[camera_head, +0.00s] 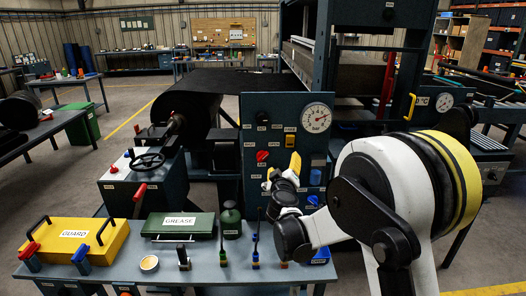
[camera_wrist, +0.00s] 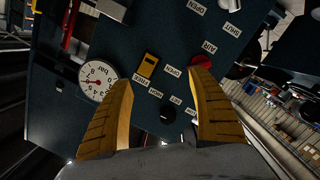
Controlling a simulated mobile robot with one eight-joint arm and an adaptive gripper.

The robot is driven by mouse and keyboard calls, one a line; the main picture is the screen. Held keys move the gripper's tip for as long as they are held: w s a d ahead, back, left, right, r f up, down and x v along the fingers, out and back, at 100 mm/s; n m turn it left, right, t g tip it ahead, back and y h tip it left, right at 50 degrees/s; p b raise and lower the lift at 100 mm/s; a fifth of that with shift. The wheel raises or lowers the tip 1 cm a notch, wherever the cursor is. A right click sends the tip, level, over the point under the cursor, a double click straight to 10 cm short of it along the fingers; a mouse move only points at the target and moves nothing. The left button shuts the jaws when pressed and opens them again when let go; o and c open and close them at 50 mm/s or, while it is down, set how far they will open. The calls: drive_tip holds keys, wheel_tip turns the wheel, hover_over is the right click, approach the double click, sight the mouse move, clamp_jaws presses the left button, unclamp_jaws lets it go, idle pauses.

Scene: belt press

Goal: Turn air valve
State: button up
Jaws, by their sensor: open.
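The red air valve handle (camera_head: 262,155) is on the dark blue upright panel (camera_head: 257,107), left of the yellow block. In the wrist view the red part (camera_wrist: 201,60) shows beside the AIR label, partly covered by the tip of the right-hand finger. My gripper (camera_head: 281,166) is in front of the panel, just right of and below the handle. In the wrist view my gripper (camera_wrist: 162,78) has its two yellow fingers spread wide with nothing between them. I cannot tell whether the fingertip touches the handle.
A pressure gauge (camera_head: 316,117) and a yellow switch (camera_head: 290,140) are on the panel. Below stands a bench (camera_head: 205,273) with a yellow GUARD box (camera_head: 75,238), a green GREASE box (camera_head: 178,226) and upright tools. A handwheel (camera_head: 148,161) is at left. Open floor lies further left.

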sight(264, 159)
drive_tip(key=w+a+f+n+t+y+p, duration=0.1)
drive_tip(key=w+a+f+n+y, duration=0.15)
drive_tip(key=a+f, duration=0.3)
drive_tip(key=w, duration=0.3)
drive_tip(key=w+b, duration=0.1)
drive_tip(key=w, duration=0.3)
drive_tip(key=w+a+r, duration=0.1)
drive_tip(key=w, duration=0.3)
drive_tip(key=shift+b, duration=0.35)
drive_tip(key=c, duration=1.2)
